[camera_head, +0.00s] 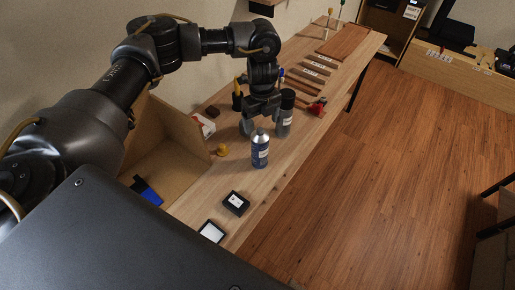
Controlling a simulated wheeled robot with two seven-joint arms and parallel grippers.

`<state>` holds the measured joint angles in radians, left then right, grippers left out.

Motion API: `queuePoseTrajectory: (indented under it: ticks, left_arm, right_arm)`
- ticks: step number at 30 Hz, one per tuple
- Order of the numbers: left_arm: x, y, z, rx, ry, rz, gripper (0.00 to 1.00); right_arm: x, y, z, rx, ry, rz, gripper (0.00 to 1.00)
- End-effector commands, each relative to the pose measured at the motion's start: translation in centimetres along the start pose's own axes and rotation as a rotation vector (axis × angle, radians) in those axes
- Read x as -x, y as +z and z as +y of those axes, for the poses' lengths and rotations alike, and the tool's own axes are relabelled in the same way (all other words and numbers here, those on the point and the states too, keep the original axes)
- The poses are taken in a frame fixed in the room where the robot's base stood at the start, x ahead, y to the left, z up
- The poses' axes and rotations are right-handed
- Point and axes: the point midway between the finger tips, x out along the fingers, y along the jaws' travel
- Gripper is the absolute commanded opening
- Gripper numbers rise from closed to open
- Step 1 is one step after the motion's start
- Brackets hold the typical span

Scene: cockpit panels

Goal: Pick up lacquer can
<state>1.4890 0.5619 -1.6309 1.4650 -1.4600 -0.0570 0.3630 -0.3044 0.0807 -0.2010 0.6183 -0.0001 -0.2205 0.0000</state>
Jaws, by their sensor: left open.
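Two cans stand upright on the wooden workbench (187,211) in the head view. One is a blue can (260,153) with a pale label and grey top. The other is a grey can with a black cap (288,99), just behind and to the right. The labels are too small to read, so I cannot tell which is the lacquer can. My left gripper (262,122) is open, pointing down behind the blue can and beside the grey can. Whether a finger touches the grey can is not clear. My right gripper is not in view.
An open wooden box (165,150) with a blue item stands at the left. Two small black-framed items (236,203) lie near the front. A yellow piece (221,150) is left of the blue can. A red tool (317,107) and wooden strips (308,76) lie farther back.

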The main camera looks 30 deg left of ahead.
Motion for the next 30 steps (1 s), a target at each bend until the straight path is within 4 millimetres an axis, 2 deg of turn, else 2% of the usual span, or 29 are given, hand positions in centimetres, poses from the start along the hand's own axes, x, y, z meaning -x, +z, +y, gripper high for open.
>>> queuePoseTrajectory:
  ticks: [3, 6, 12, 14, 19, 24, 30]
  left_arm:
    - [-1.8, 0.0, 0.1, 0.002, 0.003, 0.001, 0.85]
    - [-2.8, 0.0, 0.1, 0.003, 0.002, 0.001, 0.85]
    - [-3.2, 0.1, 0.1, 0.001, 0.0, -0.001, 0.85]
    - [-3.5, 0.1, 0.1, 0.002, 0.001, -0.001, 0.85]
    - [-5.7, 0.2, 0.4, 0.004, 0.005, 0.0, 0.85]
    - [-7.9, 0.2, 0.3, 0.003, 0.002, -0.001, 0.85]
    - [-8.4, 0.2, 0.2, 0.002, 0.0, -0.001, 0.85]
  right_arm:
    - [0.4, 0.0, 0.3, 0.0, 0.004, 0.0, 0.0]
    - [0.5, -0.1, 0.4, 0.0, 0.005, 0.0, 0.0]
    - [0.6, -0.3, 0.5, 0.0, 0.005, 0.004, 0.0]
    - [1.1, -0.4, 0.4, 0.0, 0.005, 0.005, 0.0]
    - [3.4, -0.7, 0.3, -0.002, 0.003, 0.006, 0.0]
    - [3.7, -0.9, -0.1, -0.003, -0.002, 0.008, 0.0]
    - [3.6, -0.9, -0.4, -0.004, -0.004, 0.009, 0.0]
